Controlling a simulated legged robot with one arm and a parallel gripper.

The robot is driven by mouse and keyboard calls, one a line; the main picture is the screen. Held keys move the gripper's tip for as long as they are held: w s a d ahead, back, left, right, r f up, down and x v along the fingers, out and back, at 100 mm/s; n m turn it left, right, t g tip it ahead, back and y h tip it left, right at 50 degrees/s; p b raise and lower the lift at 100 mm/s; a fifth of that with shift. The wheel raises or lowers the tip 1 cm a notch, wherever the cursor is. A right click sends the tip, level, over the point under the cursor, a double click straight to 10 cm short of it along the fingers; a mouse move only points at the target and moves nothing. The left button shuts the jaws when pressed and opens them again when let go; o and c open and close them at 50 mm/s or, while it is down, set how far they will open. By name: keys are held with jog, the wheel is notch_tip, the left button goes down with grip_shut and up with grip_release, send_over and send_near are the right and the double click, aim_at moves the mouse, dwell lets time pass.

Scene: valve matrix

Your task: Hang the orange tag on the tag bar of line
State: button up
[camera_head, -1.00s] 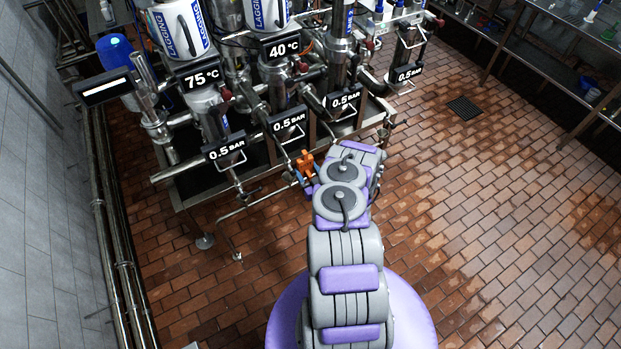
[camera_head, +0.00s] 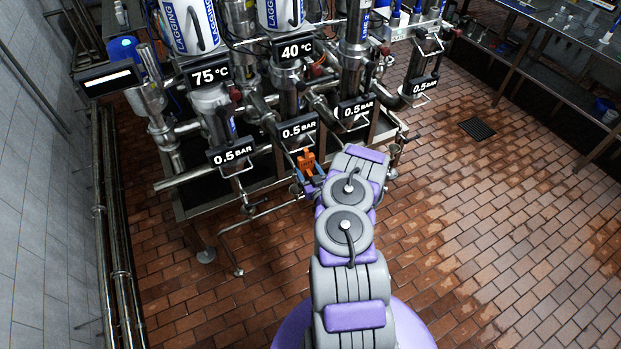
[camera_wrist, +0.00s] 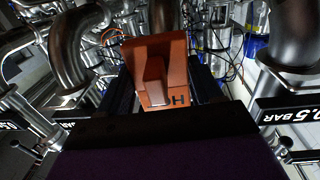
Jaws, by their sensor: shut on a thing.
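My gripper (camera_head: 309,175) is shut on the orange tag (camera_head: 306,160), close in front of the pipe rack. In the wrist view the orange tag (camera_wrist: 158,62) stands between the dark fingers, with part of its dark lettering showing. Wire tag bars hang below the pressure signs, such as the one under the left 0.5 BAR sign (camera_head: 231,153) and the one under the second 0.5 BAR sign (camera_head: 298,130). The tag appears apart from these bars. The task line names no line, and I cannot tell which bar is meant.
Steel pipes and valves fill the rack, with a 75 °C sign (camera_head: 210,76) and a 40 °C sign (camera_head: 297,51) above. A low pipe (camera_head: 262,212) runs along the rack's front. A steel bench (camera_head: 560,40) stands at the right.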

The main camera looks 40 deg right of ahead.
jog(key=shift+b+x, duration=1.7)
jog(key=shift+b, duration=0.3)
jog(key=shift+a+f, duration=0.2)
jog(key=shift+f, duration=0.05)
jog(key=shift+c, duration=0.7)
jog(key=shift+f, duration=0.3)
jog(key=o, duration=1.5)
jog(key=shift+o, duration=0.2)
jog(key=p+v, duration=0.4)
jog(key=v, duration=1.3)
jog(key=shift+s+p, duration=0.2)
jog(key=shift+p, duration=0.1)
